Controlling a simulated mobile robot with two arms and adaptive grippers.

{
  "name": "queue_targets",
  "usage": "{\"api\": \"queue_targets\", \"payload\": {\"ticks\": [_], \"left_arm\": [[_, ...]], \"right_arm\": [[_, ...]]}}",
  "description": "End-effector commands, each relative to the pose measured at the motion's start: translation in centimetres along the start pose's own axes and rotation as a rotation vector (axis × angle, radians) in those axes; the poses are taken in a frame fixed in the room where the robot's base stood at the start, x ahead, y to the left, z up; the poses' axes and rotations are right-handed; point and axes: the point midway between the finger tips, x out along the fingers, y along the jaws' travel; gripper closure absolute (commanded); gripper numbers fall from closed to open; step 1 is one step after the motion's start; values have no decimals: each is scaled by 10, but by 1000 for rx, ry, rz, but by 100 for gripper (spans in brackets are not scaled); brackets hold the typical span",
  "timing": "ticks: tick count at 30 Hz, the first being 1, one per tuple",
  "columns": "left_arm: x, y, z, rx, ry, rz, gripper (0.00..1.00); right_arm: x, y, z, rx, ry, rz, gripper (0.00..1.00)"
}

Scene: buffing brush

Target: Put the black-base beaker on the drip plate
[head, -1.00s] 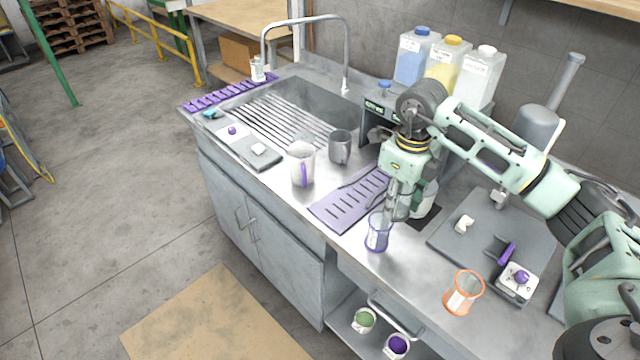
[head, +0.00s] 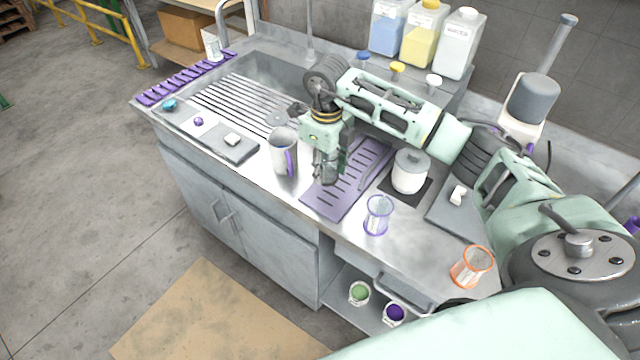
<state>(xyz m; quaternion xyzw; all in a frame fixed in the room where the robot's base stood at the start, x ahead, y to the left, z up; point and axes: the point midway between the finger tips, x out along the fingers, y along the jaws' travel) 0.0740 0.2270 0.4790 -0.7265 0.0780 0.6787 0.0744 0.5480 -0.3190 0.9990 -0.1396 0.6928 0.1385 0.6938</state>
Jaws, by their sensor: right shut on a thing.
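My right gripper (head: 328,170) points down and is shut on a small clear beaker with a dark base (head: 327,180), largely hidden by the fingers. It is over the left part of the drip plate (head: 322,203), a purple slotted mat on the steel counter right of the sink. Whether the beaker's base touches the plate I cannot tell. A purple-base beaker (head: 378,214) stands on the counter right of the plate, and an orange-rimmed beaker (head: 472,266) stands farther right. My left gripper is not in view.
A pitcher with a purple handle (head: 283,152) stands close left of the gripper. A lidded white pot (head: 409,172) stands right of the plate. Large bottles (head: 424,35) line the back. The plate's front part is bare.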

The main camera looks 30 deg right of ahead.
Motion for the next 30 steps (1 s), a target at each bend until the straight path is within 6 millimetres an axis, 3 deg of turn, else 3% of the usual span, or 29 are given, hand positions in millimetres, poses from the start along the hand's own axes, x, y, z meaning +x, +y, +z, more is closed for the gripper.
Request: {"api": "queue_targets", "payload": {"ticks": [3,8,15,26,27,30], "left_arm": [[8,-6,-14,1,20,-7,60],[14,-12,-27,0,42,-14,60],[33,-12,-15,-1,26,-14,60],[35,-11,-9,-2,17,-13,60],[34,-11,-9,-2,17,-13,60],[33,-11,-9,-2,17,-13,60]], "right_arm": [[8,4,11,0,0,0,91],[18,5,13,1,2,-1,91],[50,5,13,0,0,0,91],[52,5,13,0,0,-1,91],[52,5,13,0,0,-1,62],[51,5,13,0,1,-1,53]]}}
